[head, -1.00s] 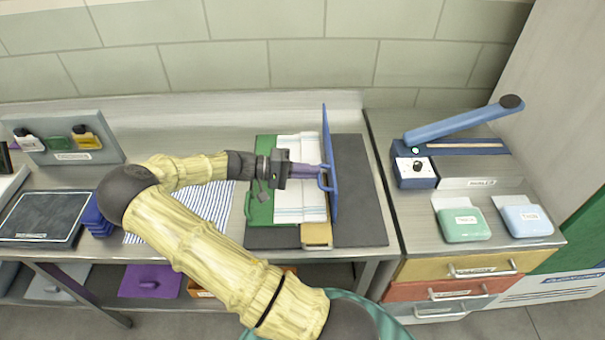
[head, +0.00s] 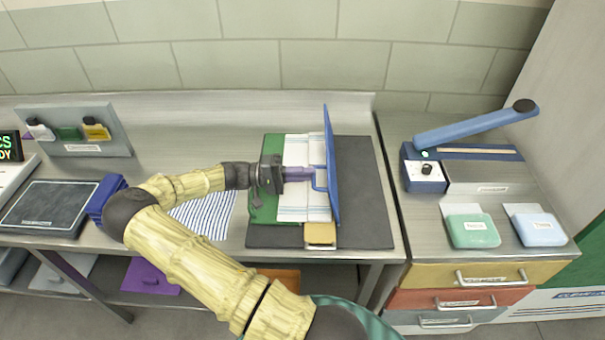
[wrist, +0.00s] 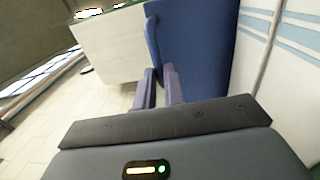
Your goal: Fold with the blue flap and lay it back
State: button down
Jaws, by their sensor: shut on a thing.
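The blue flap (head: 332,165) stands upright on its edge at the right side of the folding board, with a blue handle on its left face. My gripper (head: 314,173) reaches in from the left and is shut on that handle. In the wrist view the fingers (wrist: 158,88) meet the blue flap (wrist: 190,45). A white cloth with blue stripes (head: 303,178) lies on the board. The green flap (head: 263,185) lies flat at the left. The yellow flap (head: 320,234) lies at the front. A dark grey panel (head: 363,190) is bare right of the blue flap.
A blue sealer with a raised lever (head: 470,125) stands on the right cabinet, with green (head: 472,230) and pale blue (head: 538,228) packs before it. A striped cloth (head: 205,215), blue stack (head: 105,200) and dark scale (head: 48,205) are at the left. The tiled wall is behind.

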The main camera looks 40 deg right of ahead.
jog(key=c, duration=1.5)
grip_release()
jog(key=b+v, duration=0.4)
jog(key=v, duration=1.3)
jog(key=shift+a, duration=0.25)
jog(key=shift+w, duration=0.15)
